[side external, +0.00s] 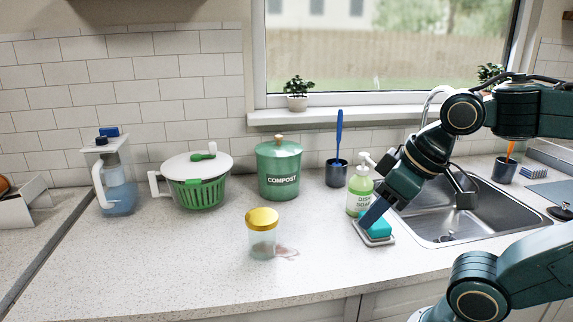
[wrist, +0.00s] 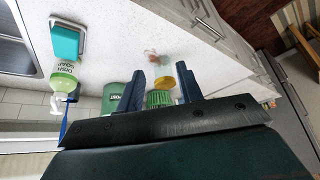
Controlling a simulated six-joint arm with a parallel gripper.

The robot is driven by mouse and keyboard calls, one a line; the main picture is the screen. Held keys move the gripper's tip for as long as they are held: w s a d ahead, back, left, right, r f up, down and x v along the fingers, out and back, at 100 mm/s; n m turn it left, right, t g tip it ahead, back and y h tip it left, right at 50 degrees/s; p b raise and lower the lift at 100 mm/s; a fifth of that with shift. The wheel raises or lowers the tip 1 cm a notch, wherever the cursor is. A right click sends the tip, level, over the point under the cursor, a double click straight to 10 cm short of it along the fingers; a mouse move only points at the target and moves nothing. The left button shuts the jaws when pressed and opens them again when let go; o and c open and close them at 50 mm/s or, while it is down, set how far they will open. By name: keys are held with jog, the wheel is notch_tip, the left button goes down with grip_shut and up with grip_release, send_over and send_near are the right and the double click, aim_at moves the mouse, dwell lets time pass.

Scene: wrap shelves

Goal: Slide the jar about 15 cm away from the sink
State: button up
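The jar (side external: 262,240) is clear with a gold lid and stands upright on the counter, left of the sink (side external: 475,212). In the wrist view the jar (wrist: 166,80) shows beyond my fingers, in the gap between them. My gripper (side external: 370,214) points down over the counter by the sink's left edge, close to a teal sponge. It is to the right of the jar and apart from it. Its two dark blue fingers (wrist: 160,72) are spread with nothing held between them.
The teal sponge (side external: 377,229) on its tray and a dish soap bottle (side external: 359,192) stand between jar and sink. Behind are a compost bin (side external: 279,170), a salad spinner (side external: 197,183) and a pitcher (side external: 118,185). Counter left of the jar is clear.

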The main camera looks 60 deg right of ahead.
jog(key=shift+w, duration=0.15)
grip_shut()
jog(key=w+d+f+m+g+y, duration=0.1)
jog(key=w+d+f+m+y, duration=0.3)
jog(key=w+m, duration=0.85)
jog(key=w+d+f+m+t+y, duration=0.1)
jog(key=d+f+m+y, duration=0.1)
jog(key=d+m, duration=0.8)
jog(key=f+m, duration=0.1)
jog(key=m, duration=0.3)
jog(key=shift+w+d+f+t, duration=0.2)
jog(key=shift+f+t, duration=0.1)
jog(key=shift+t, duration=0.1)
